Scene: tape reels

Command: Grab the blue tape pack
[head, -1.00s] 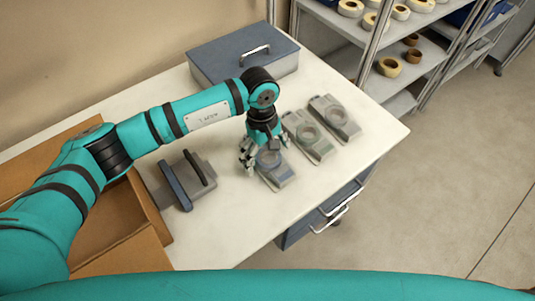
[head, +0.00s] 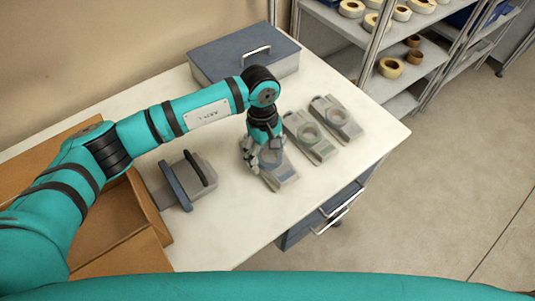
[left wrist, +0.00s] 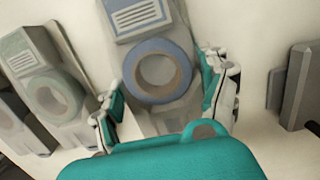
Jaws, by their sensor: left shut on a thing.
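The blue tape pack (head: 284,178) is a grey tray with a blue ring of tape, lying on the white table as the nearest of three similar packs. My left gripper (head: 264,160) points down over it, shut on its sides and partly covering the ring. In the left wrist view the blue ring (left wrist: 132,78) and a blue label show between the two fingers of the gripper (left wrist: 162,84). The pack looks still at table level. My right gripper is not in view.
A greenish pack (head: 322,150) and a greyer pack (head: 348,128) lie just beyond, to the right. A grey-blue tape dispenser-like tool (head: 176,186) is left of the gripper. A blue-grey box (head: 222,66) stands behind; an open cardboard box (head: 118,262) is at left.

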